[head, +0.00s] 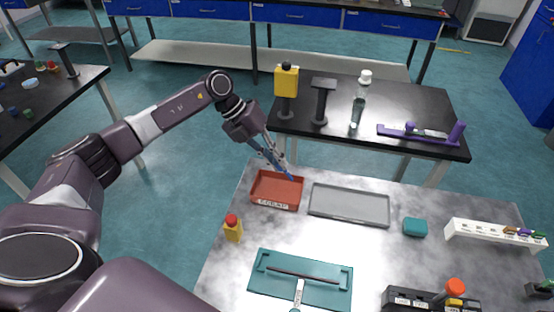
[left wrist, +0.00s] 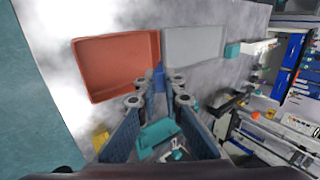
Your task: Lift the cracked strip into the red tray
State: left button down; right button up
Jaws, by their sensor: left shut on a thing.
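The red tray (head: 277,206), with a white label on its front wall, sits at the far left of the light table. It is also in the left wrist view (left wrist: 91,70) and looks empty. My left gripper (head: 279,167) is over the tray's far right corner, pointing down. It is shut on a small blue strip (head: 288,175), which also shows between the fingertips in the left wrist view (left wrist: 159,79). The fingers hide most of the strip, and I cannot see a crack in it. My right gripper is not in view.
A grey tray (head: 349,218) lies just right of the red tray. A yellow bottle with a red cap (head: 233,232) stands in front. A teal fixture (head: 268,290), a teal block (head: 415,227) and a white rack (head: 480,234) are nearby. A black table (head: 400,161) with stands is behind.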

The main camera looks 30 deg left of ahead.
pick_arm(q)
jog(key=shift+f+b, duration=1.85)
jog(key=shift+f, duration=1.5)
jog(key=c, duration=2)
grip_release()
jog(key=v, duration=1.2)
jog(key=shift+s, duration=0.15)
